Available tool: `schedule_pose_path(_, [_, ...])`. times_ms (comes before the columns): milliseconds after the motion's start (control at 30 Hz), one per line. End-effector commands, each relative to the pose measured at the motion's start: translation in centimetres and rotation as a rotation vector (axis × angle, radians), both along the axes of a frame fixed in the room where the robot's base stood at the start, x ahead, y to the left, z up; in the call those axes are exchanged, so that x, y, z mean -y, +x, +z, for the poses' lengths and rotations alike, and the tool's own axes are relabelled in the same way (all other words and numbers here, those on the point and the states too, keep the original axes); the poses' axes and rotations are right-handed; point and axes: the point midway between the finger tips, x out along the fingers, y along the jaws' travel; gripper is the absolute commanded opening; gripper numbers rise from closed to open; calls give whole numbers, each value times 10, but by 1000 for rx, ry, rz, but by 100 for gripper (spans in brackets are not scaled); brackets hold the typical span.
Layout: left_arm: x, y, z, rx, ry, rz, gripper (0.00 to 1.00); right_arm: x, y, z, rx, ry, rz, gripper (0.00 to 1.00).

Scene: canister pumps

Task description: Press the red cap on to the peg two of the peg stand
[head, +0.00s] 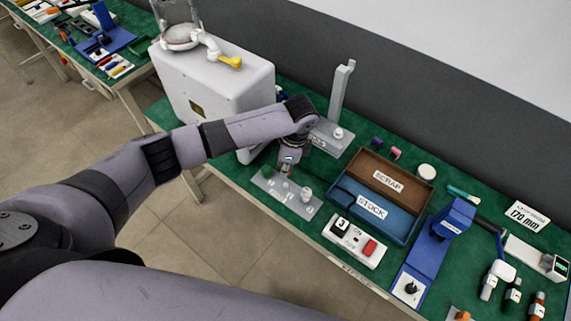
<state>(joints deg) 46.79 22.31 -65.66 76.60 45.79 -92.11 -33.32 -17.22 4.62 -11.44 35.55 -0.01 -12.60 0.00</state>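The peg stand (268,183) is a pale grey plate near the front edge of the green bench, with several whitish pegs and a taller white piece (305,194) on it. My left gripper (286,172) points down over the left part of this plate. Its fingers are small and partly hidden by my wrist, so I cannot tell whether they are open or shut. A small reddish patch shows between or beside the fingertips; I cannot tell if it is the red cap. The peg numbers cannot be read. My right gripper is not in view.
A large white machine (215,88) stands left of the stand. A grey upright fixture (342,92) is behind. Right are a brown SCRAP tray (358,164), a blue STOCK tray (342,205), a white box with a red button (369,247) and a blue fixture (424,252).

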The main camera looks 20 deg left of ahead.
Motion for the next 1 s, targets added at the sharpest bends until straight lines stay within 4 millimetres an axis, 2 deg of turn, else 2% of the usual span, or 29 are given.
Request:
schedule_pose_path(33, [0, -1, -11, -3, 1, 1, 0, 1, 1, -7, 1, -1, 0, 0])
schedule_pose_path(100, [0, -1, -18, -2, 2, 1, 0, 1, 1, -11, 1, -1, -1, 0])
schedule_pose_path(500, [1, -1, -54, -1, 0, 0, 0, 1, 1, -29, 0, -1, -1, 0])
schedule_pose_path(700, [0, -1, -62, -1, 0, 1, 0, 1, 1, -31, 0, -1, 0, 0])
schedule_pose_path(1000, [0, 0, -63, -1, 0, 0, 0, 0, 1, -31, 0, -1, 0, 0])
